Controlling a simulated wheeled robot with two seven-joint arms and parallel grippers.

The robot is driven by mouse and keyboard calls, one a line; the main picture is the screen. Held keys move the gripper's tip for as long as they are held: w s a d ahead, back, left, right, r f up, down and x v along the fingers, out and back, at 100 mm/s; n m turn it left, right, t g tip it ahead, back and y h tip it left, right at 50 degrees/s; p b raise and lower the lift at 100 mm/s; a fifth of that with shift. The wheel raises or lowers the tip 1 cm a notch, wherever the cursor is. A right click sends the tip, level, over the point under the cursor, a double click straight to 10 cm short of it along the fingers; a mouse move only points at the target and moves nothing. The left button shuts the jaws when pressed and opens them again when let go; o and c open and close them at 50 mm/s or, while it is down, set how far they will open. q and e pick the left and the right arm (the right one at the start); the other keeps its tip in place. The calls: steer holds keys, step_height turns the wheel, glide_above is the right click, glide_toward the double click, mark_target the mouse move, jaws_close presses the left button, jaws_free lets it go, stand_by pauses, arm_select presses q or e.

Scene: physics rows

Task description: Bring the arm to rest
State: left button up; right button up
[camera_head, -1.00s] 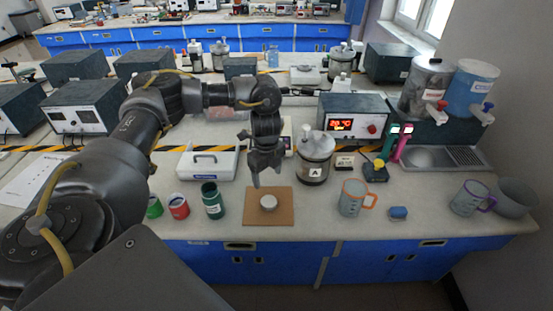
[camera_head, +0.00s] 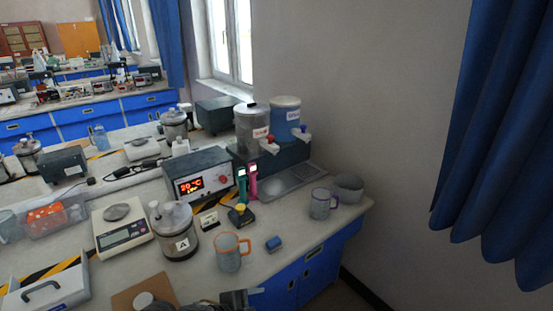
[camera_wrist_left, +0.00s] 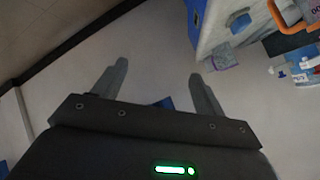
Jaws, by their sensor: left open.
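My left gripper (camera_wrist_left: 157,78) shows in the left wrist view with its two fingers spread wide apart. Nothing is between them; pale floor and a blue patch show beyond. In the head view only a dark, grey-tipped piece of my left arm shows at the bottom edge, in front of the bench. The rest of that arm is out of the picture. My right gripper is in neither view.
The bench carries an orange-handled mug (camera_head: 229,254), a blue block (camera_head: 274,244), a jar labelled A (camera_head: 178,244), a scale (camera_head: 122,230), a red-display box (camera_head: 200,175) and a purple-handled mug (camera_head: 320,206). Open floor lies right of the bench; a blue curtain (camera_head: 505,150) hangs at right.

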arm_select(q)
steer(key=s+a+f+n+g+y, duration=0.2)
steer(key=s+a+f+n+y, duration=0.15)
steer(key=s+a+n, duration=0.6)
steer(key=s+a+f+n+g+y, duration=0.1)
steer(key=s+a+f+n+y, duration=0.25)
steer(key=s+a+n, duration=0.6)
steer(key=s+f+m+g, duration=0.2)
steer(key=s+f+m, duration=0.1)
steer(key=f, duration=2.2)
steer(key=s+a+f, duration=0.2)
steer(key=s+f, duration=0.6)
steer(key=s+a+f, duration=0.1)
steer(key=s+f, duration=0.7)
steer(key=s, duration=0.1)
steer(key=shift+a+f+g+y, duration=0.2)
steer(key=shift+a+g+y, duration=0.1)
steer(key=shift+a+g, duration=0.1)
steer(key=shift+w, duration=0.1)
